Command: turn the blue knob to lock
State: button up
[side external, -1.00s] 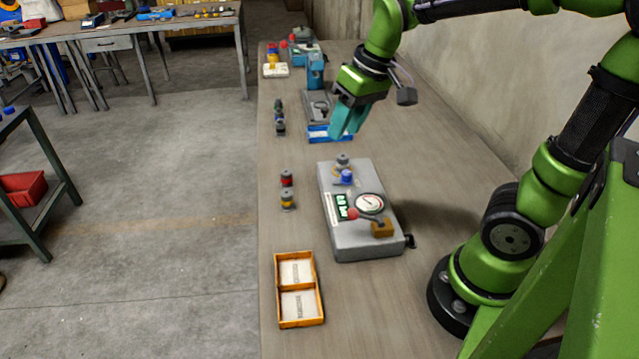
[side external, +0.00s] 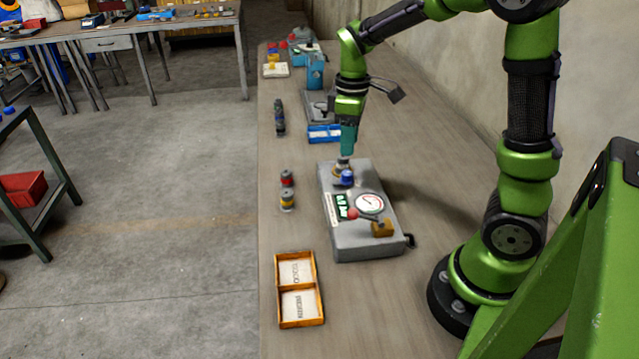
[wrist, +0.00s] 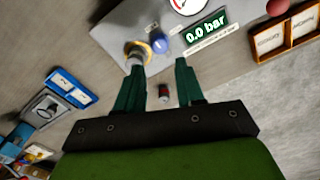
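The blue knob (side external: 347,177) sits on top of the grey box (side external: 365,243). In the wrist view the blue knob (wrist: 161,44) shows just beyond the fingertips, above the gap between them. A grey cylindrical fitting with a yellow ring (wrist: 138,52) stands beside it, close to the left fingertip; I cannot tell if they touch. My gripper (side external: 346,155) points down over the far end of the box. Its two teal fingers are apart with nothing held between them in the wrist view (wrist: 161,66). The box display (wrist: 207,29) reads 0.0 bar.
A gauge (side external: 369,204), a red ball (side external: 352,213) and a brass block (side external: 382,229) are on the box's near half. Red and yellow spools (side external: 287,190) stand to its left. An orange two-compartment tray (side external: 279,305) lies in front. A blue tray (side external: 324,133) lies behind.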

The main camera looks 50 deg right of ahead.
aim_at(347, 172)
notch_tip(347, 172, down, 8)
jog(key=shift+c, duration=0.2)
grip_shut()
